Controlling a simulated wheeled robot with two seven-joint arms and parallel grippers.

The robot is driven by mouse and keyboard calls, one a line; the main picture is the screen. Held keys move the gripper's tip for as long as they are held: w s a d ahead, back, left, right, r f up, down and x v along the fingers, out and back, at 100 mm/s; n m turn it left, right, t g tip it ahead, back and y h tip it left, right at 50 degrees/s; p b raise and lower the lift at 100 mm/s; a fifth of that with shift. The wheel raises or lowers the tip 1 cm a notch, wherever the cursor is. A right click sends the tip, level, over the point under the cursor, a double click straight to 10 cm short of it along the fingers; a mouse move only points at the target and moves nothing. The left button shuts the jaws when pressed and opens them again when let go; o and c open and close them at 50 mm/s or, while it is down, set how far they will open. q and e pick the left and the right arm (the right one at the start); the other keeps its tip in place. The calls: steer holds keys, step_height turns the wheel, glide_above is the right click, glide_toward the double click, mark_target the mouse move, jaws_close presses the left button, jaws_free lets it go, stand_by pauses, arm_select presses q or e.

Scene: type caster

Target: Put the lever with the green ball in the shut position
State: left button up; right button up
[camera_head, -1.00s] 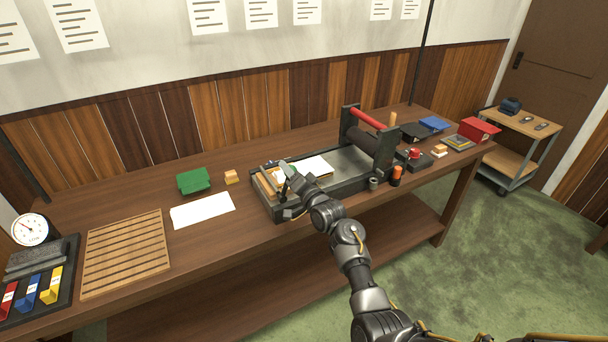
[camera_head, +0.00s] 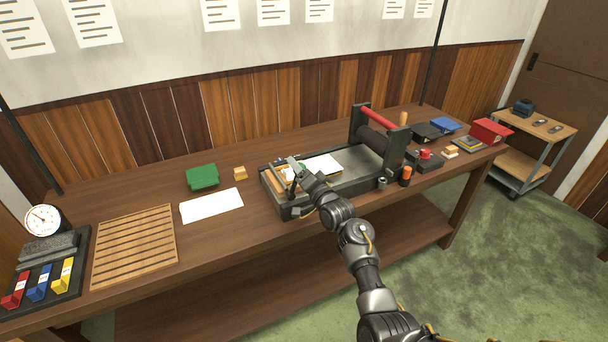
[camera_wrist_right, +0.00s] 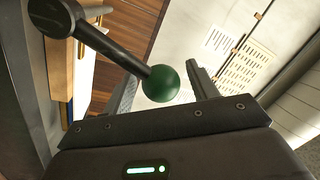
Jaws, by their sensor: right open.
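The green ball (camera_wrist_right: 161,84) shows large in the right wrist view, on the end of a black lever arm (camera_wrist_right: 105,43) that runs up left to a round pivot (camera_wrist_right: 55,15). My right gripper (camera_wrist_right: 164,72) is open, with one finger on each side of the ball in that picture; I cannot tell whether either touches it. In the head view, my right gripper (camera_head: 292,164) is over the left end of the black press-like machine (camera_head: 345,182), where the lever and ball cannot be made out clearly. My left gripper is not in view.
The machine's frame has a red bar (camera_head: 379,117) at its right end. A white sheet (camera_head: 211,205), a green block (camera_head: 202,176) and a slatted wooden board (camera_head: 134,246) lie to the left. An orange-topped cylinder (camera_head: 405,175) stands at the right.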

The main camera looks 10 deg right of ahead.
steer(key=b+v, duration=0.1)
steer(key=v, duration=0.9)
steer(key=shift+s+d+b, duration=0.2)
steer(key=shift+s+b, duration=0.15)
steer(key=shift+b, duration=0.05)
steer(key=shift+f, duration=0.1)
